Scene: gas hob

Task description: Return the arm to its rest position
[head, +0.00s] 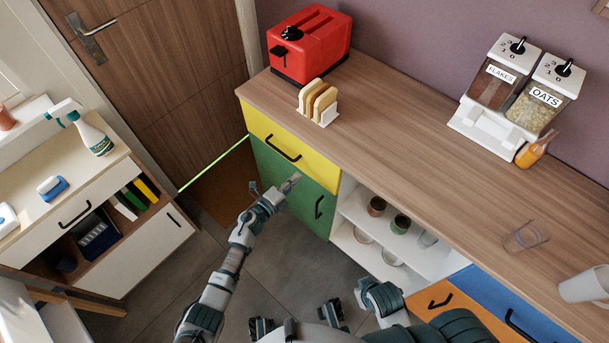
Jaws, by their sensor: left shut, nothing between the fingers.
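My left arm reaches up from the bottom of the head view. Its gripper (290,183) is shut and empty, in front of the green cabinet door (285,184) and below the yellow drawer (265,127). The gripper is left of the door's black handle (319,207) and apart from it. I cannot tell whether the fingertips touch the door. The door and the drawer both look closed. Part of my right arm (382,298) shows at the bottom, but I cannot make out its gripper.
A wooden counter (420,165) carries a red toaster (308,45), a bread rack (318,108), dispensers (510,95) and cups. An open shelf (347,240) holds jars. A low cabinet (150,245) stands left.

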